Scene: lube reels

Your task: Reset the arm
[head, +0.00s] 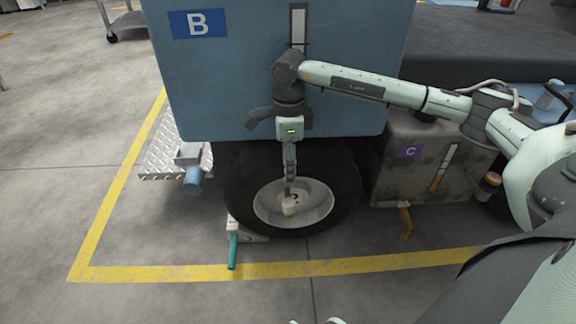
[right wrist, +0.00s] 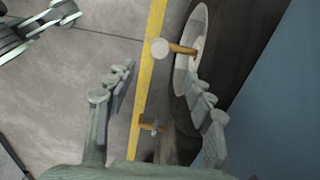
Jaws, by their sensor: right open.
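My right arm comes in from the right in the head view. Its gripper (head: 290,182) hangs pointing down in front of the wheel hub (head: 264,213). In the right wrist view the two fingers of the right gripper (right wrist: 158,108) are spread wide with nothing between them. A brown stem with a pale round knob (right wrist: 160,49) sticks out from the hub beyond the fingers; the knob (head: 291,207) also shows below the fingertips in the head view. Pale tips at the head view's bottom edge may be my left gripper (head: 330,321); its jaws are not clear.
The blue tank marked B (head: 230,80) stands above the black tyre (head: 345,185). A grey box marked C (head: 400,175) has an orange handle (head: 405,222) below it. A teal-handled block (head: 233,251) sits by the tyre. Floor outside the yellow line (head: 180,273) is clear.

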